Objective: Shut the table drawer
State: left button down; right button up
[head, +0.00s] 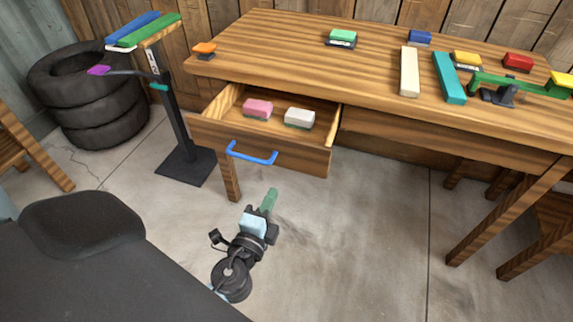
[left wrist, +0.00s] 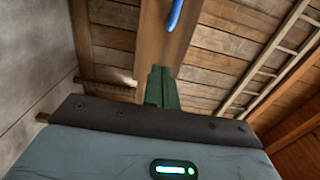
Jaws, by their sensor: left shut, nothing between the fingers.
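The table drawer (head: 303,154) stands pulled out of the left part of the wooden table (head: 366,81). It has a blue bar handle (head: 252,155) on its front. A pink block (head: 257,109) and a white block (head: 299,118) lie inside it. My left gripper (head: 270,198) is shut and empty, below and in front of the drawer, apart from the handle. In the left wrist view its green fingers (left wrist: 161,88) point toward a wooden board, probably the drawer front, with part of the blue handle (left wrist: 175,14) above them. My right gripper is not in view.
Several coloured blocks, two long bars and a green balance (head: 510,85) are on the tabletop. A black stand (head: 175,130) and stacked tyres (head: 92,95) are at the left. Chairs stand at both sides. The floor (head: 350,235) in front of the drawer is clear.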

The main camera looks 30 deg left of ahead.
pick_arm(q)
jog(key=p, duration=0.1)
send_near(290, 158)
jog(key=x, duration=0.5)
jog(key=shift+w, duration=0.1)
jog(key=shift+x, duration=0.8)
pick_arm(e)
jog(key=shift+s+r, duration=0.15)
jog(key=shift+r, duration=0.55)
